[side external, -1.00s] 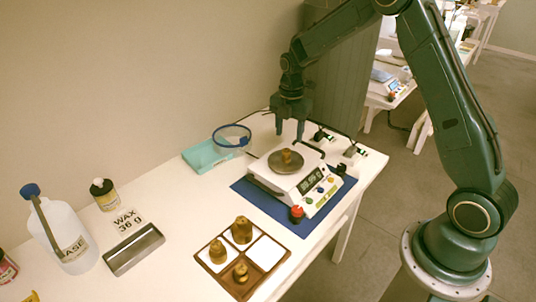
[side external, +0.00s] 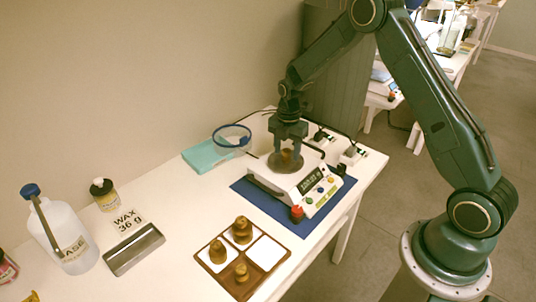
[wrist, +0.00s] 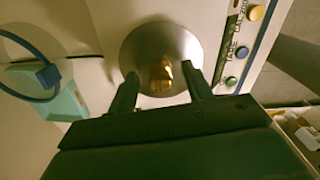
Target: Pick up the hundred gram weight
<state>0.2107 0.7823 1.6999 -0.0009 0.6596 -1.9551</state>
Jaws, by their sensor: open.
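A brass weight (side external: 286,156) stands on the round metal pan (wrist: 143,48) of the white balance (side external: 270,183); I take it for the hundred gram weight, though no marking is readable. In the wrist view the weight (wrist: 162,74) shows between my two fingers. My gripper (side external: 286,163) is open, pointing down over the pan, with a finger on either side of the weight. It also shows in the wrist view (wrist: 160,82). Gaps remain between the fingers and the weight in the wrist view. Whether the fingertips touch the pan cannot be told.
A wooden tray (side external: 285,245) with several brass weights and white compartments sits in front. A bottle (side external: 62,236) stands far left.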

